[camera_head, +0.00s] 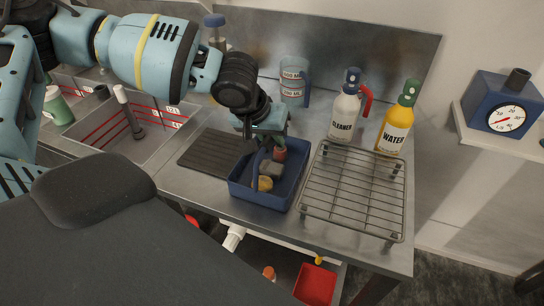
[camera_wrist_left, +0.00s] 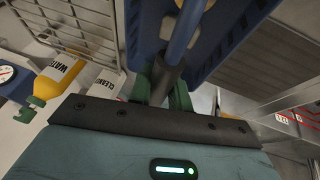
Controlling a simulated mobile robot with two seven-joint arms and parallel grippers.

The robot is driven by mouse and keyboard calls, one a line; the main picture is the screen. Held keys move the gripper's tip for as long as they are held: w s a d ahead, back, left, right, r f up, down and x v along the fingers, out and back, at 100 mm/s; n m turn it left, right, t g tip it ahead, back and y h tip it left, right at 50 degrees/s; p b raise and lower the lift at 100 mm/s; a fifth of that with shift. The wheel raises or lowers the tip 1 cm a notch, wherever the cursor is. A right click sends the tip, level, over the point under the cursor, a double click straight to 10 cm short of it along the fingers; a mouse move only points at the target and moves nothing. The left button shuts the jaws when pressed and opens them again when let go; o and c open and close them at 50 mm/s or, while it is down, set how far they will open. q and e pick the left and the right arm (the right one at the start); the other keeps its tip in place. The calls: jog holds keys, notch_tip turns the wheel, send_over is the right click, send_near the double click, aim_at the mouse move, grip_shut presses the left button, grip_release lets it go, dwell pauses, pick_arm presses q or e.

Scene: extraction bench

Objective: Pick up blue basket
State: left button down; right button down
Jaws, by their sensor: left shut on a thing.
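The blue basket (camera_head: 278,197) is on the metal bench, between a dark ribbed mat and a wire rack. A few small items lie inside it, among them a grey block, a yellowish piece and a reddish one. My left gripper (camera_head: 262,139) reaches down over the basket and is shut on its upright blue handle. In the left wrist view, the gripper (camera_wrist_left: 166,85) has the handle between its green fingers, and the basket wall (camera_wrist_left: 232,35) fills the upper right. Whether the basket touches the bench is hard to tell. My right gripper is not in view.
The wire rack (camera_head: 352,195) stands close to the basket's right. A cleaner bottle (camera_head: 343,113), a yellow water bottle (camera_head: 394,128) and a measuring jug (camera_head: 294,82) stand behind. The ribbed mat (camera_head: 208,154) and a sink (camera_head: 150,145) are to the left.

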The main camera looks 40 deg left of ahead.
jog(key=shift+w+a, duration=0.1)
